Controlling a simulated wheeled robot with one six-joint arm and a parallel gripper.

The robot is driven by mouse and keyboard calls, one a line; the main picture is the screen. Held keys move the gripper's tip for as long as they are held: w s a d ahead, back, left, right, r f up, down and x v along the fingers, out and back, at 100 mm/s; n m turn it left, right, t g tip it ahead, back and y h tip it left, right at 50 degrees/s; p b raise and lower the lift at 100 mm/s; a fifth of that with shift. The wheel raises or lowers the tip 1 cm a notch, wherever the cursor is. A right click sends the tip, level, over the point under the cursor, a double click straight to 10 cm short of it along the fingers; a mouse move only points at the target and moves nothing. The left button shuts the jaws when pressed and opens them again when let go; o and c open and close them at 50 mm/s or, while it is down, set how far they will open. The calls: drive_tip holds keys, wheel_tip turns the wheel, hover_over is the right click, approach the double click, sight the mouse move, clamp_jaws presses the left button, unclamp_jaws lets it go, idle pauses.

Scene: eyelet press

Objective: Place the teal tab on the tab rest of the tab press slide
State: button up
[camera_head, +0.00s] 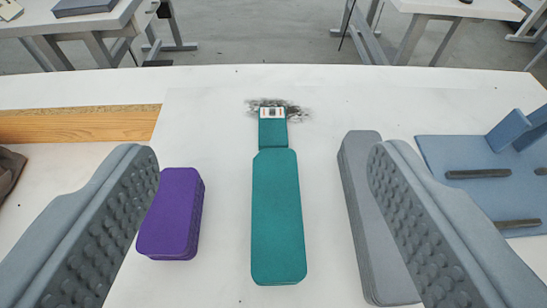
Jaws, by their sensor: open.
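The teal tab (278,215) lies flat on the white table in the middle of the view, its long side pointing away from me. It has a wide near part and a narrower teal neck at the far end. A small white piece with dark and red marks (272,112) sits at the end of the neck. My gripper (263,165) is open, with one grey padded finger on each side of the tab and clear gaps to it. Nothing is between the fingers touching them. I cannot make out the tab press slide or its tab rest for certain.
A purple block or stack (170,212) lies left of the tab, partly behind my left finger. A grey stack (362,205) lies right, partly behind my right finger. A blue fixture (465,150) with dark bars stands at right. A wooden strip (80,123) lies at left.

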drive_tip(key=w+d+f+g, duration=0.1)
drive_tip(key=w+f+g, duration=0.25)
drive_tip(key=w, duration=0.45)
drive_tip(key=w+d+f+g, duration=0.1)
drive_tip(key=w+f+g, duration=0.2)
drive_tip(key=w+g, duration=0.35)
approach(273, 129)
drive_tip(key=x, duration=0.2)
drive_tip(key=shift+d+f, duration=0.2)
drive_tip(key=shift+f, duration=0.15)
drive_tip(key=shift+x, duration=2.75)
drive_tip(key=shift+a+r, duration=0.1)
drive_tip(key=shift+a, duration=0.1)
drive_tip(key=c, duration=1.1)
drive_tip(key=shift+c, duration=0.2)
drive_tip(key=shift+r+t, duration=0.1)
drive_tip(key=shift+t, duration=0.2)
